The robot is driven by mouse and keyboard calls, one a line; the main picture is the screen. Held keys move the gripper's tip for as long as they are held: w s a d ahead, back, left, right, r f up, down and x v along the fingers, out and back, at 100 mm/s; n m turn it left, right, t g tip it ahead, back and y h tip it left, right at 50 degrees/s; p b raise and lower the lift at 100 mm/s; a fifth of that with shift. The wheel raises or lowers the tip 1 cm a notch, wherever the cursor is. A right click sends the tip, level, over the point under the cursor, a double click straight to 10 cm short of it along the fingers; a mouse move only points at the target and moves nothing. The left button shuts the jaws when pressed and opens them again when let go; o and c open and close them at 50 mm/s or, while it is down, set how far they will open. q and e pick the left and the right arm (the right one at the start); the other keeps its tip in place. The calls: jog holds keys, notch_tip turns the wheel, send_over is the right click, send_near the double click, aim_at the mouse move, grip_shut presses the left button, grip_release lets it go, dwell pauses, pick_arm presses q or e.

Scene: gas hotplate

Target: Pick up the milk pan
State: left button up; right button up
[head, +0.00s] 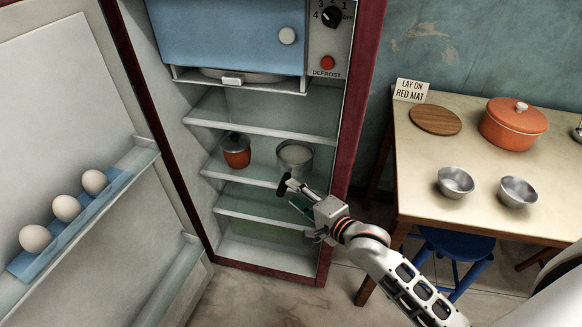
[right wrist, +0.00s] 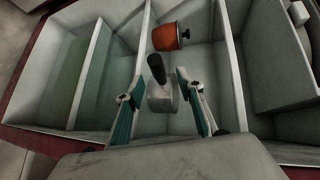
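The milk pan (head: 295,157) is a small grey metal pan on a middle shelf of the open fridge, right of a red-orange lidded jar (head: 237,150). My right gripper (head: 303,208) is at the fridge's front, just below and in front of the pan. In the right wrist view its two teal-padded fingers (right wrist: 160,113) are spread wide, with the pan showing between them. Whether a finger touches it I cannot tell. My left gripper is not in view.
Fridge shelves (head: 262,115) lie above and below the pan. The open fridge door (head: 75,130) at left holds several eggs. A table (head: 420,165) at right bears an orange pot (head: 513,128), a wooden board (head: 435,120) and two metal bowls. A blue stool (head: 455,243) is below.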

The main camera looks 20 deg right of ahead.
aim_at(290, 171)
jog(key=x, duration=0.2)
jog(key=b+x, duration=0.1)
jog(key=x, duration=0.2)
jog(key=shift+w+d+f+b, duration=0.25)
jog(key=shift+w+f+b, duration=0.05)
jog(key=shift+w+b, duration=0.1)
jog(key=shift+s, duration=0.1)
grip_shut()
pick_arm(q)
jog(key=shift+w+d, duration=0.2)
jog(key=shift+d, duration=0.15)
pick_arm(e)
jog(key=shift+r, duration=0.25)
